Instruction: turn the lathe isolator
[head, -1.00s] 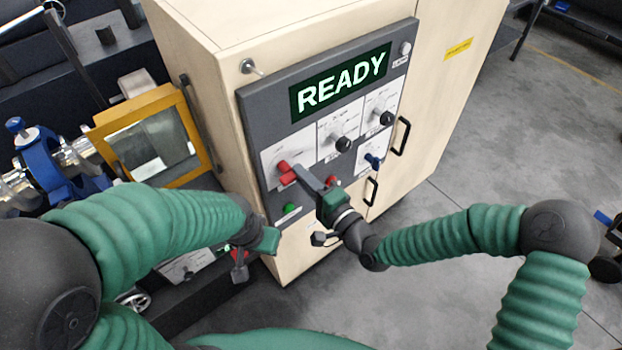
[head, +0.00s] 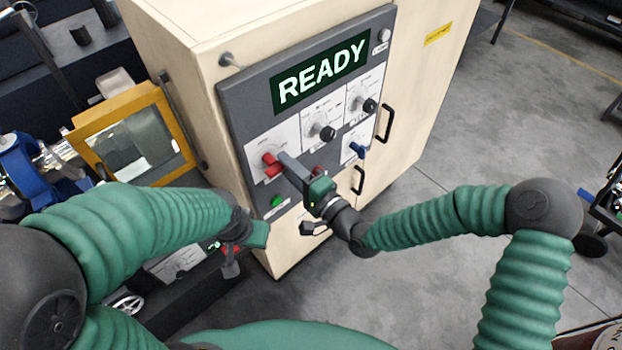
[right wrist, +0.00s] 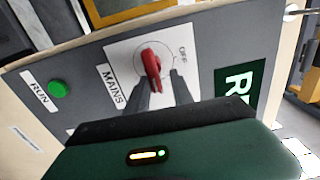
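The lathe isolator, a red rotary handle (head: 271,165), sits on a white plate at the lower left of the grey control panel. In the right wrist view the red handle (right wrist: 152,68) stands on a plate lettered MAINS and OFF. My right gripper (head: 291,168) is at the handle. In the wrist view its two dark fingers (right wrist: 158,92) stand either side of the handle's near end, with visible gaps, so it looks open. Contact cannot be made out. My left gripper (head: 235,253) hangs low, left of the cabinet's front, its fingers too unclear to judge.
The panel has a READY display (head: 322,74), black knobs (head: 326,133), a blue handle (head: 358,151) and a green RUN button (right wrist: 58,89). Black door handles (head: 386,122) stick out at right. A yellow-framed guard (head: 135,145) stands left.

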